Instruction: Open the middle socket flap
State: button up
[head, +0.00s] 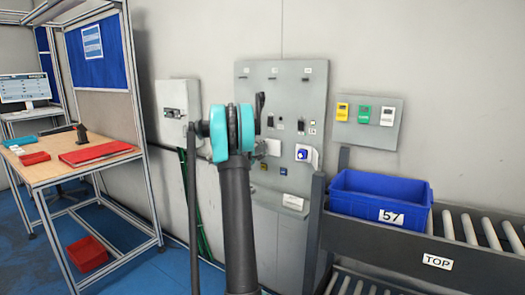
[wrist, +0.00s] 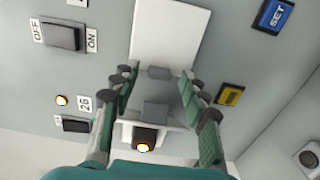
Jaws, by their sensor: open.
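In the wrist view, a white rectangular plate (wrist: 170,32), which looks like the socket flap, extends from the top edge to between the fingers of my gripper (wrist: 164,92). My gripper is open, with one finger on each side of the plate's near end. A grey tab (wrist: 155,112) shows between the fingers. I cannot tell whether the fingers touch anything or how far the flap is lifted. In the head view, the grey control panel (head: 285,85) is partly hidden by my arm. A white socket with a blue face (head: 305,155) shows to the right of my arm.
Near my fingers in the wrist view are an OFF/ON switch (wrist: 61,36), a blue SET button (wrist: 272,14), a yellow part (wrist: 230,95) and a lit lamp (wrist: 144,147). A blue crate (head: 380,198) stands on the roller conveyor at the right.

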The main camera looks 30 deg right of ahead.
grip_shut()
dwell(0.4)
jog(key=shift+s, duration=0.1)
